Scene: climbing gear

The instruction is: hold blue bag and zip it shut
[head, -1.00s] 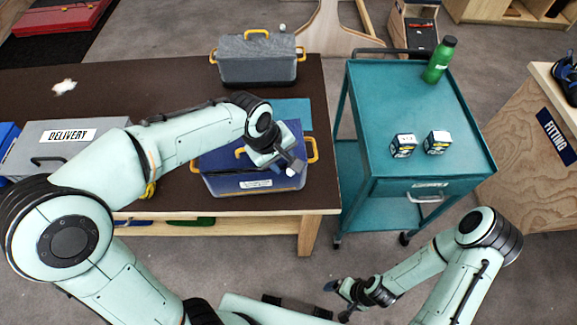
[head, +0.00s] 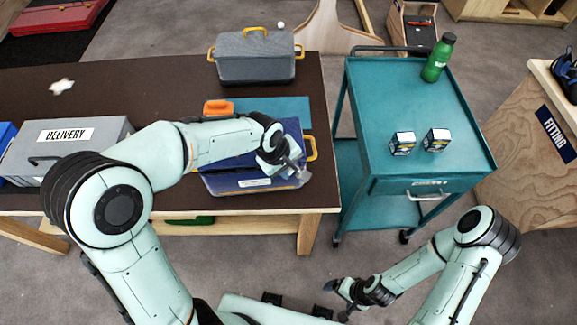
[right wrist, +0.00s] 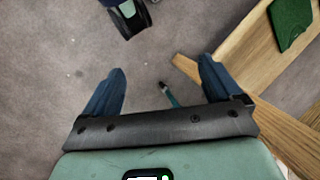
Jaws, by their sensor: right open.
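The blue bag (head: 292,134), with yellow side handles and a pale front label, sits on the dark table in the head view. My left forearm and gripper cover much of its top. My left gripper (head: 303,174) is over the bag's front right part. The zip pull does not show, and whether the fingers are open or touch the bag is too small to tell. My right gripper (head: 340,300) is low, in front of the table and away from the bag. In the right wrist view its two fingers (right wrist: 162,88) are wide apart with nothing between them.
A grey bag (head: 255,70) stands behind, and a grey delivery box (head: 100,130) at left. An orange object (head: 218,107) lies by a teal mat (head: 285,108). A teal cart (head: 420,95) with a green bottle (head: 438,58) and two small boxes stands right of the table.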

